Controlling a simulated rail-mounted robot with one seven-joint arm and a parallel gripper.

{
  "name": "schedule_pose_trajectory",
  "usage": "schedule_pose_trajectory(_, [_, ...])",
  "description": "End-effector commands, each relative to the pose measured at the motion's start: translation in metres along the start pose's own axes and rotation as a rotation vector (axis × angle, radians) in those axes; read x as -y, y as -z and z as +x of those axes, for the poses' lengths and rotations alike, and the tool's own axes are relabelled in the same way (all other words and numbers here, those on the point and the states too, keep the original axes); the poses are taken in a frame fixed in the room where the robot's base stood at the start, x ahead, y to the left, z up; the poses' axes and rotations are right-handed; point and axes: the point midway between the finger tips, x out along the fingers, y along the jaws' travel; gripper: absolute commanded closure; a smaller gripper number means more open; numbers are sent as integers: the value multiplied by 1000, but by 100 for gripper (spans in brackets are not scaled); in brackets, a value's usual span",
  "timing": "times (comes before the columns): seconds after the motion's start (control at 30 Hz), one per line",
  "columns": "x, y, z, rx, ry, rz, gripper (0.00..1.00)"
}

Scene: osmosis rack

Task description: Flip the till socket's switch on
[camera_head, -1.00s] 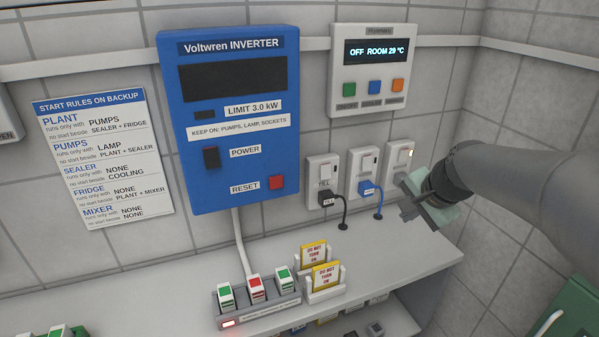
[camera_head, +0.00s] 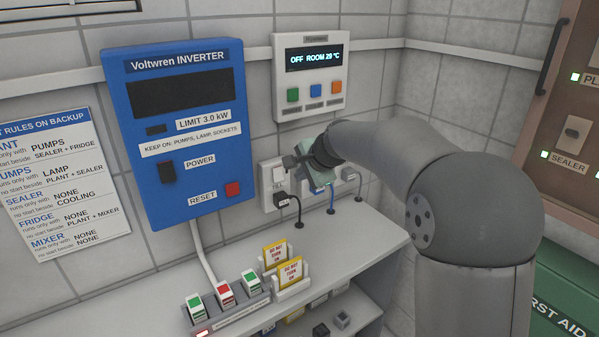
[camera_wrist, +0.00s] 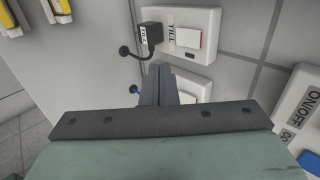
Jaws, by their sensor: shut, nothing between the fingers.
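The till socket (camera_head: 266,192) is a white wall plate, the left one of a row of three. It also shows in the wrist view (camera_wrist: 211,20), with a black plug labelled TILL (camera_wrist: 149,37) in it. Its white rocker switch (camera_wrist: 188,38) has a red strip along one edge, and it also shows in the head view (camera_head: 278,175). My gripper (camera_head: 289,161) is shut and empty, just right of and near the till switch. In the wrist view its fingertips (camera_wrist: 159,70) lie below the till plate, over the neighbouring socket, partly hiding it. I cannot tell whether they touch anything.
The blue inverter (camera_head: 160,205) hangs to the left and a control panel (camera_head: 282,68) above. A shelf (camera_head: 365,240) lies below, bearing a rack of switch blocks (camera_head: 248,312) and yellow warning cards (camera_head: 275,254). A brown panel (camera_head: 545,100) stands at the right.

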Motion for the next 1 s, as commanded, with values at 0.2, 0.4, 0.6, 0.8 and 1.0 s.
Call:
schedule_pose_trajectory(0.2, [0,-1,49,4,-4,0,100])
schedule_pose_trajectory(0.4, [12,-1,81,2,0,-2,100])
schedule_pose_trajectory(0.6, [24,0,97,1,-1,-2,100])
schedule_pose_trajectory(0.8, [26,0,102,0,-1,-1,100])
schedule_pose_trajectory(1.0, [25,0,102,0,-1,-1,100])
